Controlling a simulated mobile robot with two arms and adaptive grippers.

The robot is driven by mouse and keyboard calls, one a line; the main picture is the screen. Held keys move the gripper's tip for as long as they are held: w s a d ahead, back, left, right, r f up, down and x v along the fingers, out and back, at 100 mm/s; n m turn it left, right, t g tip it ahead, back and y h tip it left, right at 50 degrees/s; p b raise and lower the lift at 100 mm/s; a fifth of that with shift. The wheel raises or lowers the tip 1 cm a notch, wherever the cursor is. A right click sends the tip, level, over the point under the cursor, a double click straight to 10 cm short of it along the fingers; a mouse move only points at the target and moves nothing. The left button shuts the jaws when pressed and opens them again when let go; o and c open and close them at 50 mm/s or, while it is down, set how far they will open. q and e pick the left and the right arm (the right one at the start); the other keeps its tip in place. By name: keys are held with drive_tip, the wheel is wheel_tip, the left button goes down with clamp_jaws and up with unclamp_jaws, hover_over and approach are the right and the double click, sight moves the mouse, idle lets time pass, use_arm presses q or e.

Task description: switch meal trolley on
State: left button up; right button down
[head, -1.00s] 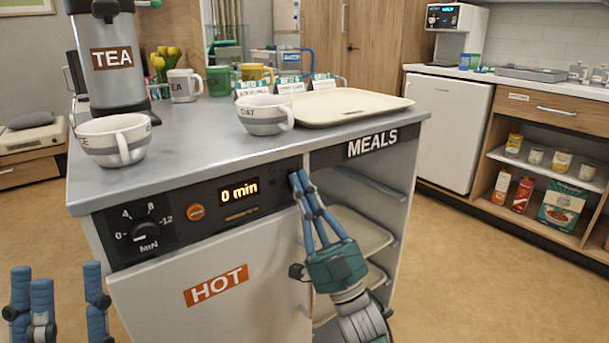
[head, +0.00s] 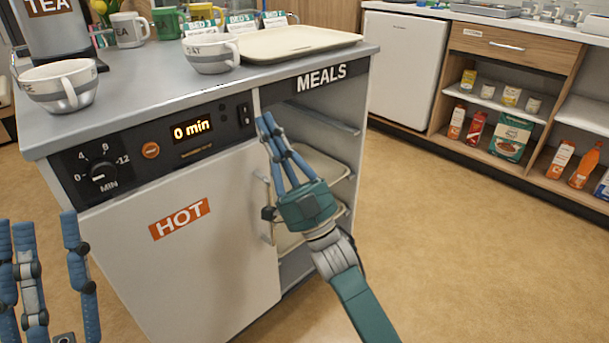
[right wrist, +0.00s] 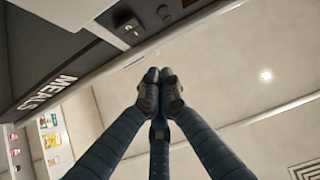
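The meal trolley (head: 205,255) stands in front of me with a dark control panel. Its black rocker switch (head: 244,114) is at the panel's right end and shows in the right wrist view (right wrist: 129,27). The small round lamp beside it looks dark. My left gripper (head: 45,222) is open and empty at the lower left.
The panel also has a MIN dial (head: 101,174) and an orange round button (head: 150,150). The open MEALS bay (head: 330,135) is behind my right fingers. Floor to the right is clear.

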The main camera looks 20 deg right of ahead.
use_arm(q)
drive_tip(key=w+f+g+y+p, duration=0.1)
drive_tip(key=w+f+g, duration=0.2)
drive_tip(key=w+f, duration=0.1)
drive_tip(key=shift+w+d, duration=0.35)
drive_tip(key=shift+w, duration=0.45)
use_arm(e)
drive_tip(key=v, duration=0.9)
drive_tip(key=shift+s+d+r, duration=0.2)
drive_tip(key=shift+s+r, duration=0.1)
drive_tip(key=shift+s, duration=0.05)
